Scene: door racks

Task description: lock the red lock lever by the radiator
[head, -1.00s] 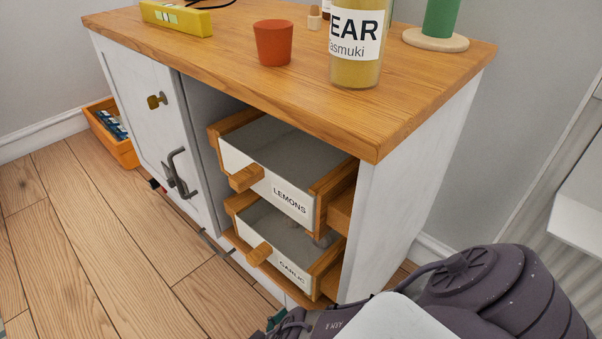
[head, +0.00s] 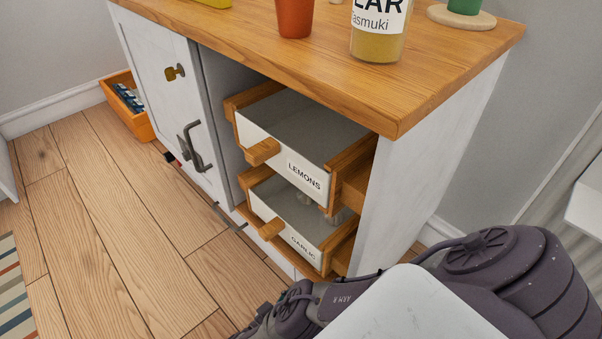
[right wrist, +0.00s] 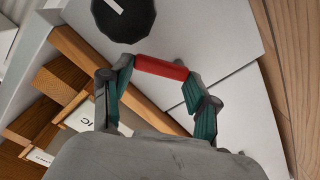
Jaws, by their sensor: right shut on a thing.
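The red lever (right wrist: 161,67) shows in the right wrist view as a short red bar in front of a white panel. My right gripper (right wrist: 158,80) is shut on it, with one teal finger at each end of the bar. Its mounting is not clear in this view. In the head view, my right arm enters at lower right and its fingers are out of frame. The radiator cannot be made out in either view. My left gripper is not in view.
A black round knob (right wrist: 123,16) is close beyond the lever. The cabinet (head: 420,165) has open drawers labelled LEMONS (head: 285,155) and GARLIC (head: 285,228). A bottle (head: 378,35) and red cup (head: 295,15) stand on top.

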